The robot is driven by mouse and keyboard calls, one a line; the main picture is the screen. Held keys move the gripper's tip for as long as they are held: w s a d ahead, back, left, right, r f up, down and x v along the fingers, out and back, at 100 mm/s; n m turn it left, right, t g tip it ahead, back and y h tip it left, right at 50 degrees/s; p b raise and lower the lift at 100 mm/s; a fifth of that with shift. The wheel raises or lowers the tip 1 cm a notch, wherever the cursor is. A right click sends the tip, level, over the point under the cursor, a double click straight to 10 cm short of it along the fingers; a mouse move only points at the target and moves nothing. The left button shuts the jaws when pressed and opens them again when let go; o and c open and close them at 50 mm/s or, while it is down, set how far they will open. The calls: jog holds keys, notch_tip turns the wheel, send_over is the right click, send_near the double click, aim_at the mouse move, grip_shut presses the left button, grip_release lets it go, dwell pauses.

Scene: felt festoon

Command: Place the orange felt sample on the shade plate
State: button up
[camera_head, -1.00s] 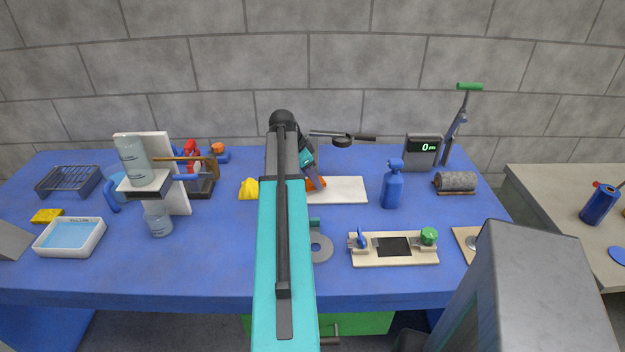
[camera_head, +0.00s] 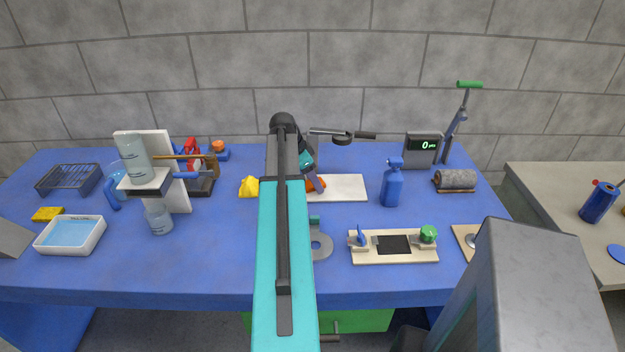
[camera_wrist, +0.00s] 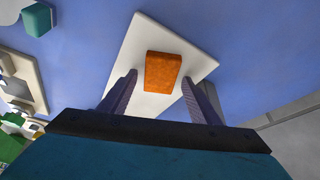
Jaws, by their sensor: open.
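The orange felt sample (camera_wrist: 163,72) is a small rectangular block lying on the white shade plate (camera_wrist: 150,40) in the wrist view. In the head view the felt (camera_head: 319,186) shows at the left part of the plate (camera_head: 347,188), partly hidden by a finger. My gripper (camera_wrist: 159,82) is open. Its two fingers stand apart on either side of the felt, with visible gaps between them and it. In the head view my gripper (camera_head: 315,186) is over the plate's left end, and my arm hides much of that area.
A yellow lump (camera_head: 249,187) lies left of my arm. A blue spray bottle (camera_head: 392,184) stands right of the plate. A wooden board with a green knob (camera_head: 428,234) lies in front. Blue table is bare between plate and board.

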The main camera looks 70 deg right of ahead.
jog(key=shift+r, duration=0.15)
jog(key=b+v, duration=0.2)
jog(key=v, duration=1)
dwell(0.9)
